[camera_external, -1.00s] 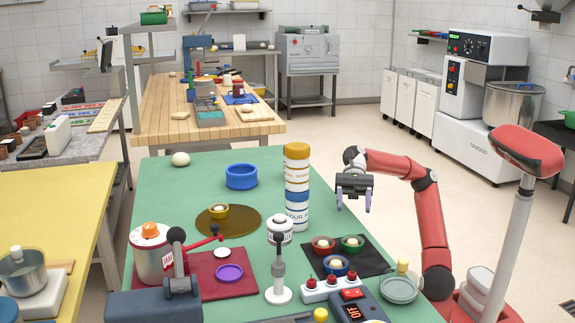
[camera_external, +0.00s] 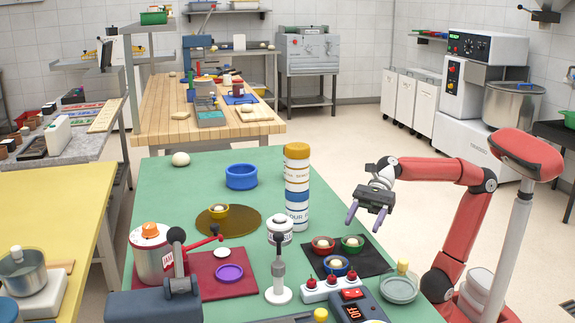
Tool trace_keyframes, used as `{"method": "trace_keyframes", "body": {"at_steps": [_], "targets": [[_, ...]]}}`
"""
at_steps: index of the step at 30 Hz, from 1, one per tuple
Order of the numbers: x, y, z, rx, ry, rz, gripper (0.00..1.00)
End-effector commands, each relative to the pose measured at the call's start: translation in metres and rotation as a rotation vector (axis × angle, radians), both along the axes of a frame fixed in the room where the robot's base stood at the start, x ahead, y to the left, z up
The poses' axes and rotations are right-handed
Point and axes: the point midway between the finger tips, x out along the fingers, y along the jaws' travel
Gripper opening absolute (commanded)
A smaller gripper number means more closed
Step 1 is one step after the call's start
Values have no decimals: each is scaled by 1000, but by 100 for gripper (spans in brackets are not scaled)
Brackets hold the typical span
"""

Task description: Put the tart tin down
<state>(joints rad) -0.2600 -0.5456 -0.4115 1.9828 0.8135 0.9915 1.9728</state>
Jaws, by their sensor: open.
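Several small tart tins with pale filling are on the green table. A yellow tin (camera_external: 218,211) sits on a round brown-gold disc (camera_external: 243,227) left of centre. A red tin (camera_external: 322,246), a green tin (camera_external: 352,244) and a blue tin (camera_external: 336,266) stand close together on a black mat (camera_external: 375,261).
A tall stack of white, blue and orange-lidded canisters (camera_external: 297,190) stands left of my gripper. A blue ring-shaped bowl (camera_external: 241,177) is farther left. A dark red mat (camera_external: 205,286) with a jam pot (camera_external: 152,255) and a control box with a display (camera_external: 353,303) occupy the front.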

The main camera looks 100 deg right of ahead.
Motion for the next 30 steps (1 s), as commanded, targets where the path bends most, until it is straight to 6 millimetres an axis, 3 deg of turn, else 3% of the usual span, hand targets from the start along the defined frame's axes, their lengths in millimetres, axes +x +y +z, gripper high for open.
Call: {"method": "trace_keyframes", "body": {"at_steps": [12,22,30], "targets": [[38,37,-21,1,3,4,60],[44,43,-22,0,0,1,60],[44,42,-22,0,0,1,27]]}}
